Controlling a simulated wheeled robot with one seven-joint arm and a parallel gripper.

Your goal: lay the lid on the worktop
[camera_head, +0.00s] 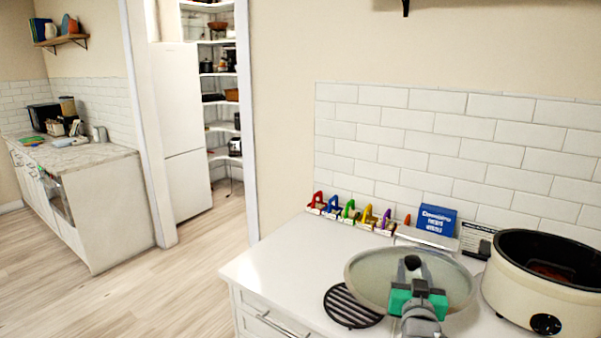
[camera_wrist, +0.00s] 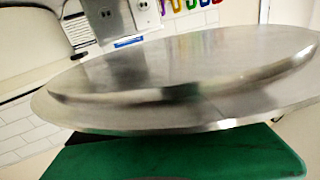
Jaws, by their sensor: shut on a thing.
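The lid (camera_head: 368,281) is round with a pale glass-like disc, a metal rim and a dark knob. It is over the right part of the white worktop (camera_head: 272,268). My gripper (camera_head: 419,291), with green fingers, is shut on the lid at its knob. In the wrist view the lid (camera_wrist: 180,80) fills the middle as a tilted grey disc, with the green gripper pad (camera_wrist: 170,158) below it. Whether the lid's rim touches the worktop I cannot tell. The gripper and the lid hide part of the worktop.
A cream slow cooker (camera_head: 540,300), uncovered, stands right of the lid. A black round trivet (camera_head: 350,308) lies left, partly under the lid in view. Coloured clips (camera_head: 348,210), a blue box (camera_head: 436,219) and a dark-framed card (camera_head: 477,239) line the wall. The worktop's left is clear.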

